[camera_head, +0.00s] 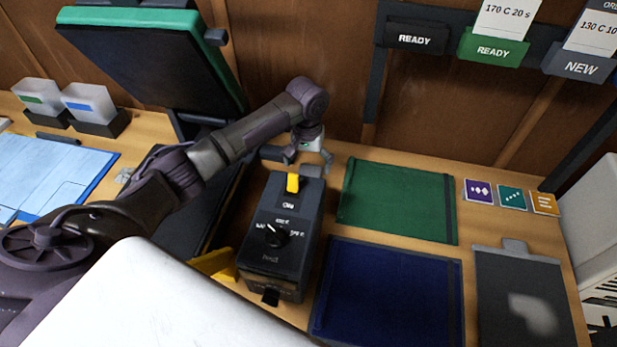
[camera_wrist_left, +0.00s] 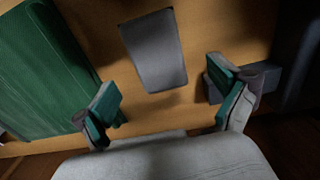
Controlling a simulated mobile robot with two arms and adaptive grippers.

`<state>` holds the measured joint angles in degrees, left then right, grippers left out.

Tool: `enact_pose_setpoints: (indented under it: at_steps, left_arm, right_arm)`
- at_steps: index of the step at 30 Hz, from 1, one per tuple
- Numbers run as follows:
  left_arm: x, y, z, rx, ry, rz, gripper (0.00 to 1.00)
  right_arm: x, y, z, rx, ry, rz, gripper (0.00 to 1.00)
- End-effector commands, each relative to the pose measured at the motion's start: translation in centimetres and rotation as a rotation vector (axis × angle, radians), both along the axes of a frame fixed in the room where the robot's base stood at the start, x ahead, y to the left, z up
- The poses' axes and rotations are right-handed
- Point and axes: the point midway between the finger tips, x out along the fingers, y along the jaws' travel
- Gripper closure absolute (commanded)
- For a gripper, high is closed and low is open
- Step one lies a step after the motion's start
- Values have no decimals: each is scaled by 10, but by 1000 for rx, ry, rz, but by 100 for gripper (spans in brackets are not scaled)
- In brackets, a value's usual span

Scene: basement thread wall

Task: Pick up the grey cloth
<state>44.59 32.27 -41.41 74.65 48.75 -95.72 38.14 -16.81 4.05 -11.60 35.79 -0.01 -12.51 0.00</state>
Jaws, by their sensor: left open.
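A small flat grey piece, which looks like the grey cloth (camera_head: 312,171), lies on the wooden bench just behind the black control box. It also shows in the left wrist view (camera_wrist_left: 155,52) as a grey rectangle lying flat. My left gripper (camera_head: 309,157) is open and points down at the back of the bench, close above the cloth. In the left wrist view its green-padded fingers (camera_wrist_left: 165,95) are spread on either side of the cloth's near end, with nothing between them. I cannot tell how high they are. My right gripper is not in view.
The control box (camera_head: 270,245) with a yellow switch stands in front of the cloth. A green mat (camera_head: 395,200) and a blue mat (camera_head: 385,295) lie to the right. A small grey block (camera_wrist_left: 262,78) sits beside one finger. A dark raised press lid (camera_head: 150,50) stands left.

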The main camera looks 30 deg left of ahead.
Motion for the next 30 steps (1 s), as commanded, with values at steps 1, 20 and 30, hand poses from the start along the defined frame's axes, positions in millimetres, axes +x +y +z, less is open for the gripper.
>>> enact_pose_setpoints:
  at_steps: [1,20,30]
  left_arm:
    - [0,-1,-7,0,4,0,3]
    - [3,-1,-39,0,0,-1,25]
    - [3,-1,-39,0,0,-1,62]
  right_arm:
    - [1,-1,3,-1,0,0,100]
    - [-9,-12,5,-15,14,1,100]
    - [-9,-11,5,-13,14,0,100]
